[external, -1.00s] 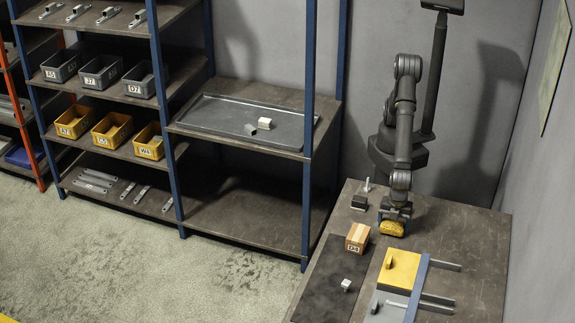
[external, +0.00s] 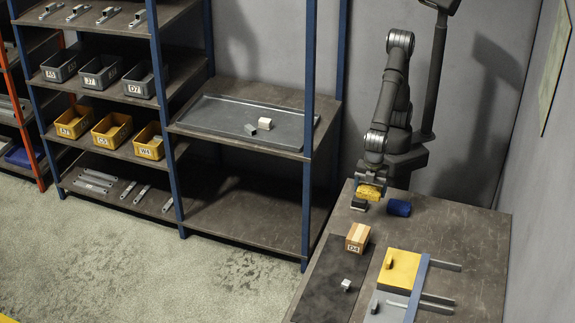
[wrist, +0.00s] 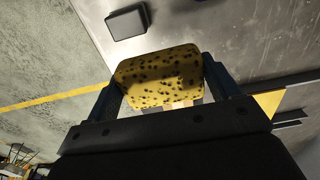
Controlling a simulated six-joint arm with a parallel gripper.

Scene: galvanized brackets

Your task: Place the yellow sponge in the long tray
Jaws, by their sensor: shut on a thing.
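The yellow sponge (external: 370,190), dark-speckled in the wrist view (wrist: 160,78), is between the two fingers of my gripper (external: 370,184). My gripper is shut on it and holds it above the far left part of the table; the fingers show on both sides of the sponge in the wrist view (wrist: 165,88). The long tray (external: 215,117) is a grey, shallow, rimmed tray on the middle shelf of the rack, left of my arm. A grey piece (external: 250,129) and a cream block (external: 264,124) lie in its right part.
A dark block (external: 358,205) sits just under the gripper, and a blue roll-like thing (external: 399,208) lies to its right. A blue rack post (external: 308,130) rises at the tray's right side.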

